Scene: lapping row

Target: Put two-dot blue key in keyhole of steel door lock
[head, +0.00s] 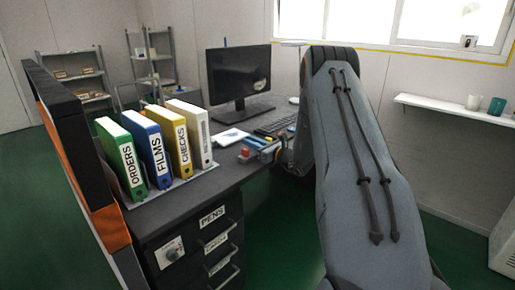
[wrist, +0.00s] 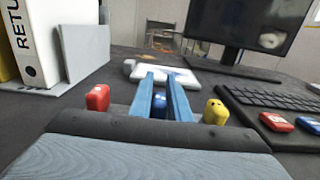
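In the wrist view a blue key (wrist: 159,102) stands between the two blue fingers of my gripper (wrist: 163,80), with a red key (wrist: 97,98) to its left and a yellow key (wrist: 215,112) to its right. The fingers are apart with the blue key in the gap; whether they press on it is unclear. Its dots are too small to count. Another red key (wrist: 277,122) and another blue key (wrist: 309,125) lie at the right edge. In the head view a round metal lock (head: 171,250) is on the desk's dark front, left of the drawers.
Binders (head: 154,150) stand at the desk's left, near a monitor (head: 240,74) and keyboard (head: 276,124). The wrist view shows a white object (wrist: 163,75) beyond the fingers. Drawers (head: 217,226) have protruding handles. A tall orange-and-black panel (head: 85,150) stands at the left. Green floor is open at right.

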